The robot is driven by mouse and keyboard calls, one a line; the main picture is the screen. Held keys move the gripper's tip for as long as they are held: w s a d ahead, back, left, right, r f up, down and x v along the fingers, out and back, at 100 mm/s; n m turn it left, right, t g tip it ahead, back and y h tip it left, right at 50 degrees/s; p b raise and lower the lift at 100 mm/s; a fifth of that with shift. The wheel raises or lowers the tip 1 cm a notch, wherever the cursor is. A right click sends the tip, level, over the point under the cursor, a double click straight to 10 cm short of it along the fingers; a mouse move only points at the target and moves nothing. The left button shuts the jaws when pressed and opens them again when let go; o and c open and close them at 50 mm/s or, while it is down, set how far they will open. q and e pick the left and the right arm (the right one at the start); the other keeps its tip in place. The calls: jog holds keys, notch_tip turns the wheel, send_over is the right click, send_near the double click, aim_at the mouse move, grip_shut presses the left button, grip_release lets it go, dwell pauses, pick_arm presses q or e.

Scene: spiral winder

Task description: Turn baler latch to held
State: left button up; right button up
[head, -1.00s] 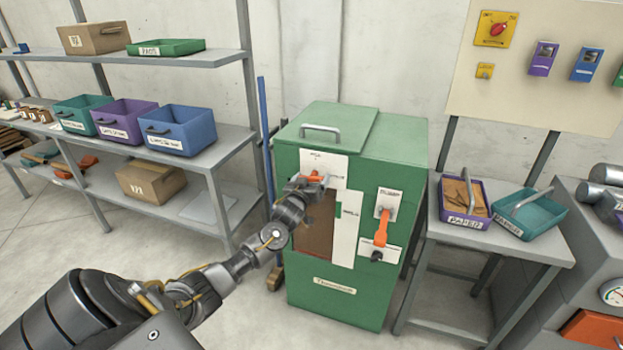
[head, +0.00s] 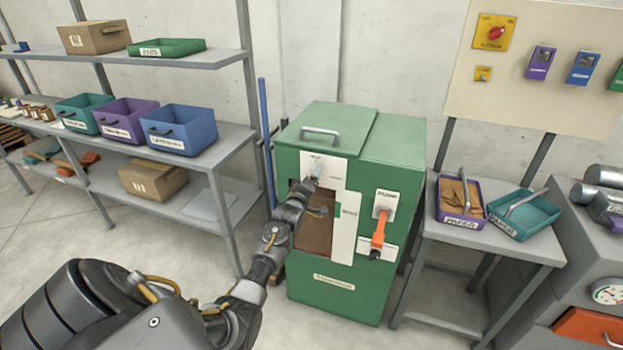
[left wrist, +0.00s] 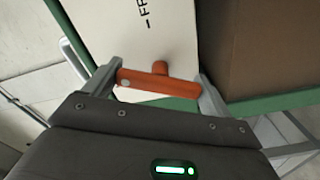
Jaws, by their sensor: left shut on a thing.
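The green baler (head: 335,268) stands in the middle of the head view, with a white latch plate (head: 308,162) high on its front. My left gripper (head: 316,181) is at that plate, shut on the orange latch handle (left wrist: 160,82). In the left wrist view the handle lies across between the two fingertips, its pivot at the middle. The plate's lettering runs sideways there, so the handle stands roughly upright on the baler. In the head view my gripper mostly hides the handle. My right gripper is in neither view.
An orange lever (head: 379,232) hangs on the baler's right front, above a black knob (head: 375,254). Below the latch is an opening with brown material (head: 313,235). A side table (head: 440,222) with purple and teal trays stands right; shelving (head: 215,160) stands left.

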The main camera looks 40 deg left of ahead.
pick_arm(q)
jog(key=n+p, duration=0.1)
jog(key=n, duration=0.1)
jog(key=shift+n, duration=0.3)
jog(key=shift+n+p, duration=0.35)
jog(key=shift+n, duration=0.85)
jog(key=o, duration=0.9)
jog(key=shift+c, duration=0.2)
jog(key=v, duration=1)
jog(key=shift+s+d+b, duration=0.2)
jog(key=shift+s+b, duration=0.15)
